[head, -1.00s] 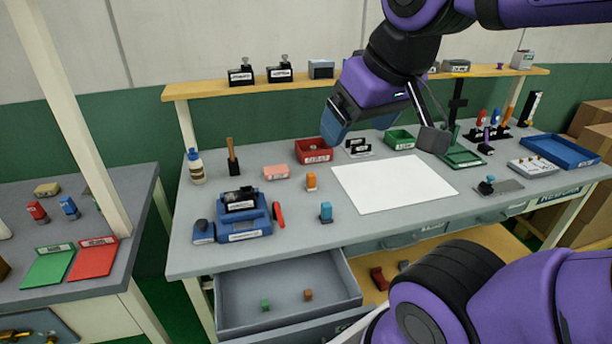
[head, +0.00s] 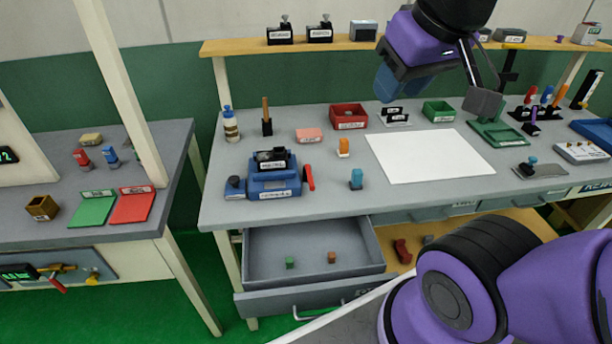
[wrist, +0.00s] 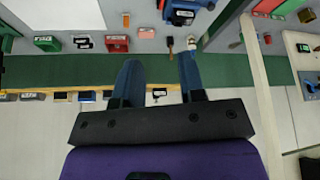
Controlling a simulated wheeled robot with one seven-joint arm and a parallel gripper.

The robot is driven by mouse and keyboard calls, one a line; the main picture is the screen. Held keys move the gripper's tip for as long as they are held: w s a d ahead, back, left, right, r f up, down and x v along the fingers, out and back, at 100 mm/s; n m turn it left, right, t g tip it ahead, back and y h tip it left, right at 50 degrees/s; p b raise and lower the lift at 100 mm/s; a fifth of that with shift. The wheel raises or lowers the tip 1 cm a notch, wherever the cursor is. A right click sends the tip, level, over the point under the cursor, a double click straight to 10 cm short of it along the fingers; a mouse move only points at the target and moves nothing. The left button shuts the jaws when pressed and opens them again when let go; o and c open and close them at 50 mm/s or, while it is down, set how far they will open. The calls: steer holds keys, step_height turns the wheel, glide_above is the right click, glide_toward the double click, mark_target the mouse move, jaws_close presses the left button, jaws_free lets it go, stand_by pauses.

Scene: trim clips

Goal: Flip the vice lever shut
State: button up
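The blue vice (head: 262,186) sits near the front left of the grey bench, with a black labelled block (head: 270,160) at its top. Its red lever (head: 309,178) stands tilted up at the vice's right side. In the wrist view the vice (wrist: 183,14) is at the top edge, partly cut off. My gripper (head: 388,86) is in the air over the back of the bench, to the right of the vice and well apart from it. In the wrist view my gripper (wrist: 158,68) has its two blue fingers wide apart with nothing between them.
An orange block (head: 343,147), a blue piece (head: 356,179) and a pink block (head: 309,135) lie right of the vice. A bottle (head: 231,127) and a brush (head: 266,122) stand behind it. An open drawer (head: 375,262) juts out below. White paper (head: 430,155) covers the bench middle.

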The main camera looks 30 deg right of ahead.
steer(key=shift+w+f+n+g, duration=0.15)
steer(key=shift+w+n+g, duration=0.25)
steer(key=shift+w, duration=0.8)
jaws_close()
steer(key=w+a+f+n+g+h, duration=0.1)
steer(key=w+a+f+n+g, duration=0.2)
steer(key=w, duration=0.4)
steer(key=w+f+n+h, duration=0.1)
steer(key=w+f+n, duration=0.25)
steer(key=w, duration=0.45)
steer(key=w+a+f+n+g, duration=0.1)
steer(key=w+a+f+n, duration=0.2)
steer(key=f, duration=0.6)
steer(key=w+a+f+n+g+h, duration=0.1)
steer(key=w+a+f+n, duration=0.2)
steer(key=w+f, duration=0.3)
step_height(320, 180, down, 3)
steer(key=shift+w+a+f+n, duration=0.1)
steer(key=shift+w+a+n, duration=0.15)
steer(key=shift+w+n, duration=0.2)
